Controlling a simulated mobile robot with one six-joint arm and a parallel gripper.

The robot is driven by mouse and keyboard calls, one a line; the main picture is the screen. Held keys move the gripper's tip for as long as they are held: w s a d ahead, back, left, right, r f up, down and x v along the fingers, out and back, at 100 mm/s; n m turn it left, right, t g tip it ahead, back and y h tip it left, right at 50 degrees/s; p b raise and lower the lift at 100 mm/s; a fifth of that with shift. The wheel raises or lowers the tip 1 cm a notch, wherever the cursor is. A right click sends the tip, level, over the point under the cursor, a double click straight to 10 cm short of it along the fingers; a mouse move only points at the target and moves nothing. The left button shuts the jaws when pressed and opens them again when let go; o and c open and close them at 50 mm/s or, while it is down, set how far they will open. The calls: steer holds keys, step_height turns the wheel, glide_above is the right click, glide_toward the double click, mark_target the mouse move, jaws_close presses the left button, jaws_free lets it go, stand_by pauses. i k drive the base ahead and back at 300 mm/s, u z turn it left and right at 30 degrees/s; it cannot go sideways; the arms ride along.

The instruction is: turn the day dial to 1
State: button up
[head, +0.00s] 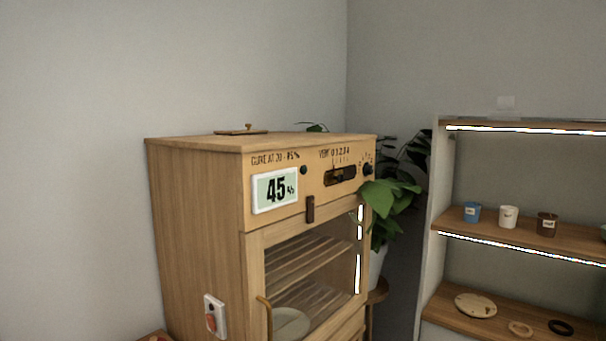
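A wooden cabinet (198,225) stands in the middle of the head view, with controls along its upper front. A small dark round knob (367,169) with marks around it sits at the panel's right end; it looks like the day dial. Its marks and pointer are too small to read. A dark vent slider (340,176) under a "VENT 0 1 2 3 4" label is left of it. A small dark round button (304,170) sits beside the display (275,190), which reads 45%. My gripper is not in view.
A brown latch (310,209) is above the glass door, which has a curved handle (265,318). A switch (215,316) is on the cabinet's side. Plant leaves (388,195) hang close to the dial. Right, a shelf (566,236) holds a blue cup (472,212) and other pieces.

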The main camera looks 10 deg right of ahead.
mark_target(367, 169)
steer(key=k, duration=0.6)
steer(key=z, duration=0.4)
steer(key=i, duration=1.5)
steer(key=u, duration=0.6)
